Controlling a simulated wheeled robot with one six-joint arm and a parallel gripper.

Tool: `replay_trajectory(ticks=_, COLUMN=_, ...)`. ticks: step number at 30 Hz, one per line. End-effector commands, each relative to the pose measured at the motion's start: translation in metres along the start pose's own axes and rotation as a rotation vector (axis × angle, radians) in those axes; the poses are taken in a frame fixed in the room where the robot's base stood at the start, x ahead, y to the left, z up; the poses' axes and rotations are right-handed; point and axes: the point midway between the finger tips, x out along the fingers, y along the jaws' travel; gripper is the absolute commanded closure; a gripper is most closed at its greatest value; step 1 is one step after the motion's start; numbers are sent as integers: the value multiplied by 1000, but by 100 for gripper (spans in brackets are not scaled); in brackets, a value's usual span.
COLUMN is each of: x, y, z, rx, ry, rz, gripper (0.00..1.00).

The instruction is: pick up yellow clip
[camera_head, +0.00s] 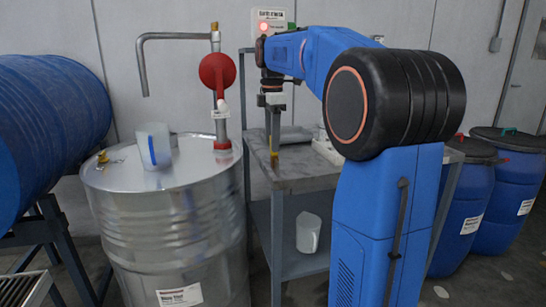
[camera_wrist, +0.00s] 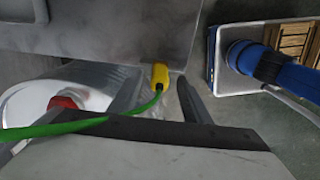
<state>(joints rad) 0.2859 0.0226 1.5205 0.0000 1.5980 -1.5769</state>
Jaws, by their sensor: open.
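The yellow clip (camera_wrist: 160,75) shows in the wrist view at the edge of the grey metal table, with a green cable running from it to the lower left. In the head view a small yellow piece, seemingly the clip (camera_head: 274,159), shows at the table's near left edge, just below my gripper (camera_head: 273,142). My gripper points down with its jaws open.
A steel drum (camera_head: 165,225) stands left of the table (camera_head: 320,180), with a translucent jug (camera_head: 154,146), a red-headed pump (camera_head: 218,72) and a small yellow fitting (camera_head: 102,156) on top. Another jug (camera_head: 308,232) is on the lower shelf. Blue drums (camera_head: 518,178) stand right.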

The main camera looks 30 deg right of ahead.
Motion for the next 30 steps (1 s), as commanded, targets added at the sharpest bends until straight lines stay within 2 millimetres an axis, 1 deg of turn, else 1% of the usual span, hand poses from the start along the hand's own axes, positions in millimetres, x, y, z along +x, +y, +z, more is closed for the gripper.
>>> replay_trajectory(ticks=1, x=8, y=0, z=2, rx=1, ry=0, rz=-3, gripper=56)
replay_trajectory(ticks=3, x=17, y=1, z=3, rx=0, ry=0, rz=-2, gripper=56)
replay_trajectory(ticks=7, x=29, y=1, z=3, rx=0, ry=0, rz=-1, gripper=56)
replay_trajectory(ticks=10, x=33, y=1, z=3, rx=0, ry=0, rz=0, gripper=56)
replay_trajectory(ticks=16, x=33, y=1, z=3, rx=0, ry=0, rz=0, gripper=56)
replay_trajectory(ticks=17, x=33, y=1, z=3, rx=0, ry=0, rz=0, gripper=61)
replay_trajectory(ticks=18, x=33, y=1, z=3, rx=0, ry=0, rz=0, gripper=71)
replay_trajectory(ticks=20, x=33, y=1, z=3, rx=0, ry=0, rz=0, gripper=85)
replay_trajectory(ticks=21, x=33, y=1, z=3, rx=0, ry=0, rz=0, gripper=94)
replay_trajectory(ticks=22, x=33, y=1, z=3, rx=0, ry=0, rz=0, gripper=100)
replay_trajectory(ticks=30, x=32, y=1, z=2, rx=0, ry=0, rz=0, gripper=100)
